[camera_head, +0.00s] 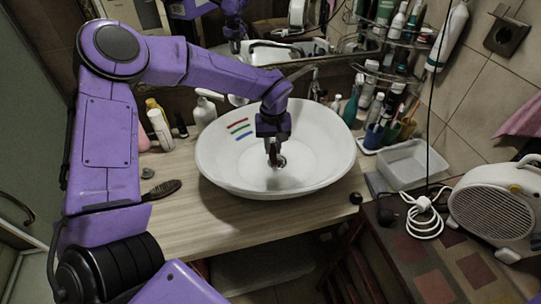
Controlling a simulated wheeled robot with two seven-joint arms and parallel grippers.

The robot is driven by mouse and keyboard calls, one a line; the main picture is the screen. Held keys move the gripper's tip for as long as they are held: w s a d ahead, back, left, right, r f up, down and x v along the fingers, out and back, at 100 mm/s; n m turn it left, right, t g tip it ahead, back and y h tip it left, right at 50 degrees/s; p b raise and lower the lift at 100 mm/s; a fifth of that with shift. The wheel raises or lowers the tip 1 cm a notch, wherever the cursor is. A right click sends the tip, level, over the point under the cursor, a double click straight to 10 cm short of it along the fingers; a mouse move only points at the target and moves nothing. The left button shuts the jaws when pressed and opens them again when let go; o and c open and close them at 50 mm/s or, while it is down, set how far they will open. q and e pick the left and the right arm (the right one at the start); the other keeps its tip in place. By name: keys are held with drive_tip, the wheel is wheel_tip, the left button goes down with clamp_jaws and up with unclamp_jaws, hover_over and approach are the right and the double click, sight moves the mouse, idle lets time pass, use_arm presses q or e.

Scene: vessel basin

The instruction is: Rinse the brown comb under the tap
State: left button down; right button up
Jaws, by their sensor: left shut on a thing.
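My left gripper (275,161) points down into the white oval basin (218,172), low over its middle. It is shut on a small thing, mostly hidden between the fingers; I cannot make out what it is. A dark brown comb or brush with a handle (163,189) lies on the wooden counter, left of the basin and apart from it. The tap (313,84) stands behind the basin, partly hidden by my left arm; I cannot tell if water runs. My right gripper is not in view.
Bottles and a white dispenser (204,110) stand left behind the basin. A shelf of bottles (390,70) is at the right back. A white tub (408,163) and a fan heater (497,209) with a cable (424,215) are right. The front counter (235,225) is clear.

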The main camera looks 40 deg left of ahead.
sight(272, 143)
use_arm(q)
drive_tip(key=shift+w+a+f, duration=0.3)
drive_tip(key=shift+w+a, duration=0.05)
drive_tip(key=shift+w, duration=0.25)
drive_tip(key=shift+w+a+r+b, duration=0.1)
drive_tip(key=shift+w+a+b, duration=0.3)
drive_tip(key=shift+a+b, duration=0.15)
drive_tip(key=shift+w+a+r, duration=0.15)
drive_tip(key=shift+w+r, duration=0.05)
drive_tip(key=shift+w, duration=0.05)
drive_tip(key=w, duration=0.1)
drive_tip(key=w+a+f+p, duration=0.1)
drive_tip(key=w, duration=0.1)
drive_tip(key=shift+a, duration=0.1)
drive_tip(key=shift+w+a, duration=0.15)
drive_tip(key=shift+w, duration=0.05)
drive_tip(key=shift+a, duration=0.1)
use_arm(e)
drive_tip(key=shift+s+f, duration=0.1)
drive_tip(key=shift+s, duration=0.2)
use_arm(q)
drive_tip(key=shift+w, duration=0.1)
drive_tip(key=shift+d, duration=0.2)
